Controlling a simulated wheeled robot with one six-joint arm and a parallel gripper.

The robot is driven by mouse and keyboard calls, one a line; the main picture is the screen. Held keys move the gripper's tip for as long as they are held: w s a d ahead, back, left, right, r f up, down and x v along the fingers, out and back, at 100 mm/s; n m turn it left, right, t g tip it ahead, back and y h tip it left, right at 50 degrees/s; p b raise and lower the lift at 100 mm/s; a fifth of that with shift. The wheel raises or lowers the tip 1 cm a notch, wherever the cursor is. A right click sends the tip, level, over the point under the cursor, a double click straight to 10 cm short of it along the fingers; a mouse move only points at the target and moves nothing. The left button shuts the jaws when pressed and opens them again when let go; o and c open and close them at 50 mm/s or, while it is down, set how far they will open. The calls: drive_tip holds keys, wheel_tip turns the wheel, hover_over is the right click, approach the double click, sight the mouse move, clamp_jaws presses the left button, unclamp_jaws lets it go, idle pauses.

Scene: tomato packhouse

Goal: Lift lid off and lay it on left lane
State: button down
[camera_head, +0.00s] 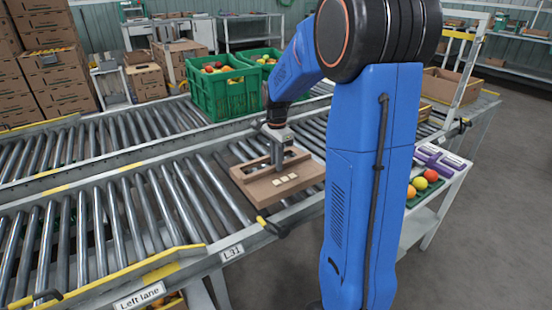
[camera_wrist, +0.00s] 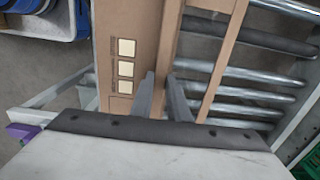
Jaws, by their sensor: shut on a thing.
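The lid (camera_head: 300,183) is a brown cardboard panel with small cream squares on its front part and a raised strip across its middle. It lies about level over the near rollers, beside my arm. My gripper (camera_head: 280,160) points down at it and is shut on the raised strip. In the wrist view, the fingers (camera_wrist: 163,97) are on either side of this strip, and the lid (camera_wrist: 128,30) shows its cream squares to the left. I cannot tell how high the lid is above the rollers. The left lane (camera_head: 120,225) is a bare stretch of rollers, with a "Left lane" sign (camera_head: 140,296).
Two green crates (camera_head: 222,100) of produce stand on the conveyor behind. A yellow-marked rail (camera_head: 150,262) edges the left lane, near an "L31" sign (camera_head: 231,252). A white side table (camera_head: 430,195) with fruit and purple boxes stands right of my arm.

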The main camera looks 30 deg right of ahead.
sight(277, 174)
drive_tip(key=shift+f, duration=2.85)
drive_tip(key=c, duration=1.6)
unclamp_jaws()
drive_tip(key=shift+c, duration=0.7)
drive_tip(key=shift+c, duration=1)
drive_tip(key=shift+r, duration=0.1)
